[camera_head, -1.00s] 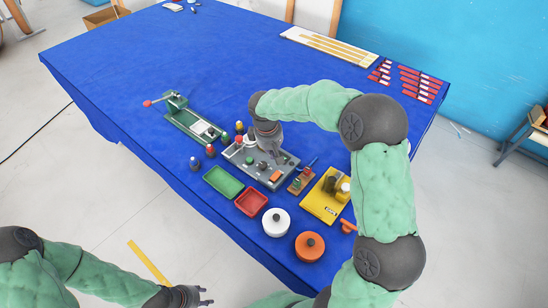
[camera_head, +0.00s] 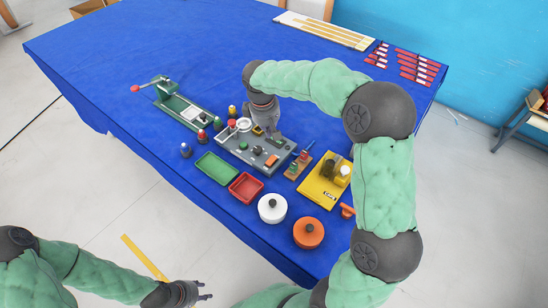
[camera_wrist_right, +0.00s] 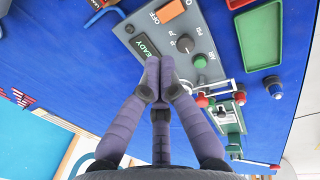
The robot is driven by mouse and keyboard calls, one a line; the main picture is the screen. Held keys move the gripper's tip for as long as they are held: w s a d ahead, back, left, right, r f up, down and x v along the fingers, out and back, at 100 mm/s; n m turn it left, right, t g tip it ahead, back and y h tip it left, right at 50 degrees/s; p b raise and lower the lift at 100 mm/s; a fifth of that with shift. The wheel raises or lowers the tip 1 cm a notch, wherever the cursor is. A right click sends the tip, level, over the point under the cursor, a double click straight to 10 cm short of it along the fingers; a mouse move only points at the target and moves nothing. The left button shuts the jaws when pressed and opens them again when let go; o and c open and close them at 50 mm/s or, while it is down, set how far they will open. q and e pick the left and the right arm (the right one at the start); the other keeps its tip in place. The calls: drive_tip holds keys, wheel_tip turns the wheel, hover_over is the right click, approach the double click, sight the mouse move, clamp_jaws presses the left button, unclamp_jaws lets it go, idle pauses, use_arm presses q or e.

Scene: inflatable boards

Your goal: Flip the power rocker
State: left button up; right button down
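The grey control panel (camera_head: 232,142) lies on the blue table. Its orange rocker (camera_head: 272,160) sits near the panel's front edge; the right wrist view shows the rocker (camera_wrist_right: 171,10) at the top, beside an OFF label. Also there are a READY display (camera_wrist_right: 145,45), a dark knob (camera_wrist_right: 185,43) and a green button (camera_wrist_right: 200,61). My right gripper (camera_head: 274,138) is over the panel's back right part, apart from the rocker. In the wrist view its fingertips (camera_wrist_right: 159,66) are together and empty, over the READY display. My left gripper (camera_head: 205,292) is empty, with fingers apart, off the table.
A green tray (camera_head: 216,168), red tray (camera_head: 245,187), white pot (camera_head: 272,208) and orange pot (camera_head: 308,232) stand in front of the panel. A yellow box (camera_head: 318,192) is to its right and a green clamp fixture (camera_head: 182,110) to its left. The table's back left is clear.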

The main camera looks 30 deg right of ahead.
sight(275, 157)
drive_tip(key=shift+r, duration=0.1)
idle(0.4)
drive_tip(key=f+b, duration=0.1)
drive_tip(key=f, duration=0.3)
drive_tip(key=d+f, duration=0.1)
drive_tip(key=f, duration=0.4)
drive_tip(key=w+d+f+b, duration=0.1)
drive_tip(key=f, duration=0.4)
drive_tip(key=shift+d+b, duration=0.2)
drive_tip(key=shift+b, duration=0.15)
drive_tip(key=shift+r, duration=0.1)
